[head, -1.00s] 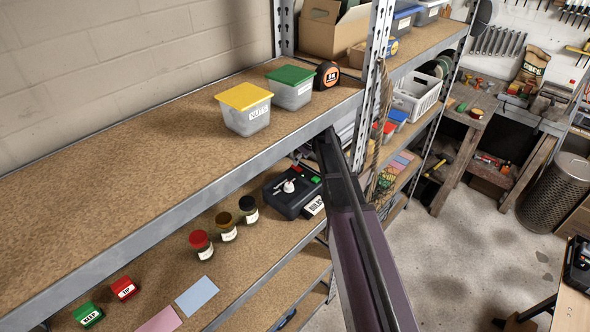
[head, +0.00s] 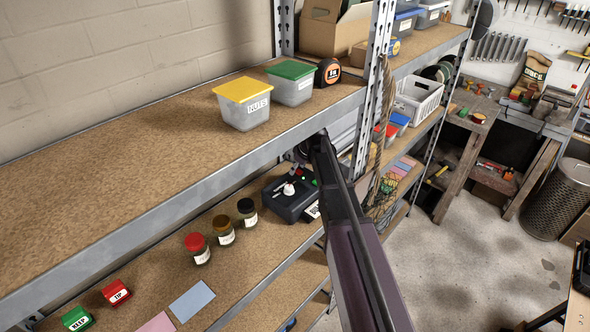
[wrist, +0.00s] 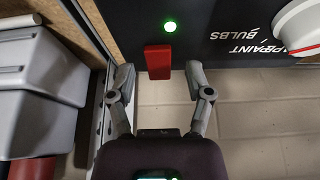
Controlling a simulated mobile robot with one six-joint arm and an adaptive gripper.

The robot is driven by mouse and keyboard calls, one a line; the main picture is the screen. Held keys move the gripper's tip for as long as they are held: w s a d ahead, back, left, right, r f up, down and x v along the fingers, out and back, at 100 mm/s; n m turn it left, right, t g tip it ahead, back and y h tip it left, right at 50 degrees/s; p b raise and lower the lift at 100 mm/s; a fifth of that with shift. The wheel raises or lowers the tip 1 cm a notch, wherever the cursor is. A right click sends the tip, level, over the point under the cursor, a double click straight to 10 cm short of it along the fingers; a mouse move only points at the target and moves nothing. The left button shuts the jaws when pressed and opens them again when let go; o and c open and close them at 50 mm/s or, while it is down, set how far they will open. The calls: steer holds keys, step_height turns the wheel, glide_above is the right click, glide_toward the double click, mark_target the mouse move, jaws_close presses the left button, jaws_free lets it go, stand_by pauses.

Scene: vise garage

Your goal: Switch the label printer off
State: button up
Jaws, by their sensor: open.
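The label printer (head: 288,204) is a black box with a white knob on the lower shelf, partly hidden by my arm in the head view. The wrist view shows its black face (wrist: 220,20) close up, with a lit green light (wrist: 170,27), a red switch (wrist: 158,62) and part of the white knob (wrist: 300,25). My gripper (wrist: 159,75) is open and empty. Its two fingertips stand on either side of the switch's lower end, with a gap on each side. I cannot tell whether they touch the face.
The upper shelf (head: 110,165) overhangs the printer and carries a yellow-lidded bin (head: 245,108), a green-lidded bin (head: 292,90) and a tape measure (head: 328,73). Several jars, one red-lidded (head: 197,249), stand left of the printer. A shelf post (head: 373,80) rises close right of my arm.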

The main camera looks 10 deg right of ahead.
jaws_close()
steer(key=shift+w+a+r+g+h+p, duration=0.1)
steer(key=shift+w+a+g+h+p, duration=0.15)
steer(key=shift+g+h+p, duration=0.55)
steer(key=shift+g+h, duration=0.3)
steer(key=shift+g, duration=0.4)
steer(key=shift+s, duration=0.1)
jaws_free()
